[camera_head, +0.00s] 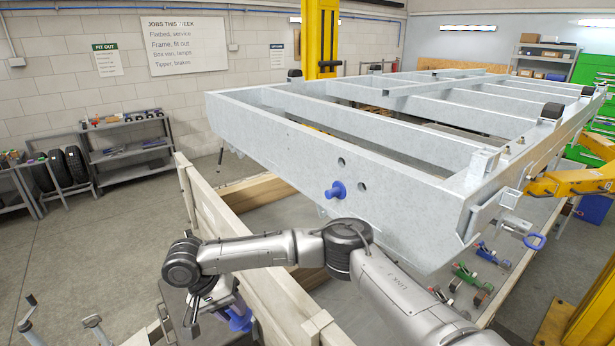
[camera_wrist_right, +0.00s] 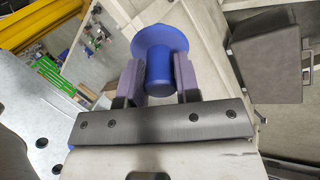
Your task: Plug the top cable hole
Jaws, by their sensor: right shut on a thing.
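The pale grey trailer frame (camera_head: 290,140) fills the middle of the head view. Its near beam has an open upper hole (camera_head: 341,162) and another open hole (camera_head: 362,187) lower right. A blue plug (camera_head: 336,190) sits at the beam, lower left of these. My right gripper (camera_wrist_right: 159,78) is shut on another blue plug (camera_wrist_right: 160,42), its wide flange beyond the fingertips. This held plug shows low in the head view (camera_head: 238,319), left of and below the beam, apart from it. My left gripper is not in view.
A wooden-sided crate (camera_head: 215,220) stands below the frame, close to the held plug. Metal shelves (camera_head: 125,155) and tyres are at the left. A yellow arm (camera_head: 570,184) reaches in at the right. Open floor (camera_head: 75,260) lies at the left.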

